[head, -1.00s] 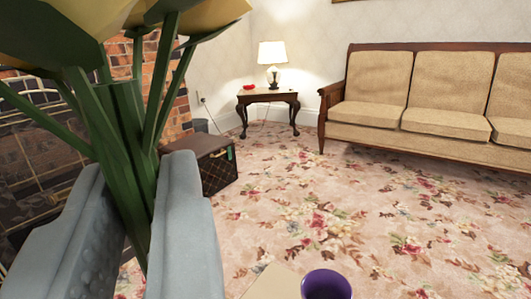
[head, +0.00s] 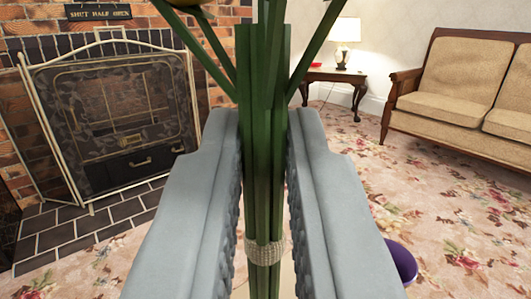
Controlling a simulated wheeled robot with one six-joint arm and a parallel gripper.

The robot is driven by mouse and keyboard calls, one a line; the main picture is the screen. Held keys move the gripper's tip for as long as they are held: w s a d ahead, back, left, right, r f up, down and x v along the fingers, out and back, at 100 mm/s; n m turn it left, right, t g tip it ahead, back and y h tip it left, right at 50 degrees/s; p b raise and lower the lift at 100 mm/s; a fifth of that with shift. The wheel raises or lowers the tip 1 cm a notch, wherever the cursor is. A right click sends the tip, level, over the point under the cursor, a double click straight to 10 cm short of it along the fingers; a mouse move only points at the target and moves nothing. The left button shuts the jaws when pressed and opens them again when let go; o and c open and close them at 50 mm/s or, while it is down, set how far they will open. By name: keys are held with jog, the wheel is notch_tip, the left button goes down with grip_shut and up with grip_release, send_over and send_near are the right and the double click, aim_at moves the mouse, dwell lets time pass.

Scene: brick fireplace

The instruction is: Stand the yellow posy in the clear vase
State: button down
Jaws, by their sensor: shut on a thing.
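My gripper (head: 264,190) is in the middle of the head view, its two grey fingers shut on the green stems of the yellow posy (head: 264,95). The stems stand upright between the fingers, with a pale twine band (head: 265,251) low on them. Most of the blooms are cut off by the top edge; a bit of yellow shows at the top. I see no clear vase; the stems and fingers hide the area behind them.
A purple cup or pot (head: 402,262) shows partly behind the right finger. A brick fireplace with a mesh screen (head: 115,115) stands at left on a dark tiled hearth (head: 75,228). A side table (head: 345,78) with a lamp and a tan sofa (head: 460,85) stand at back right. Floral carpet lies open between.

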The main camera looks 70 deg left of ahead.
notch_tip(320, 180, down, 10)
jog(key=shift+f, duration=0.2)
dwell(1.6)
dwell(0.6)
jog(key=c, duration=1.4)
grip_release()
jog(key=shift+o, duration=0.2)
jog(key=v, duration=1.7)
jog(key=shift+d, duration=0.25)
jog(key=shift+r, duration=0.1)
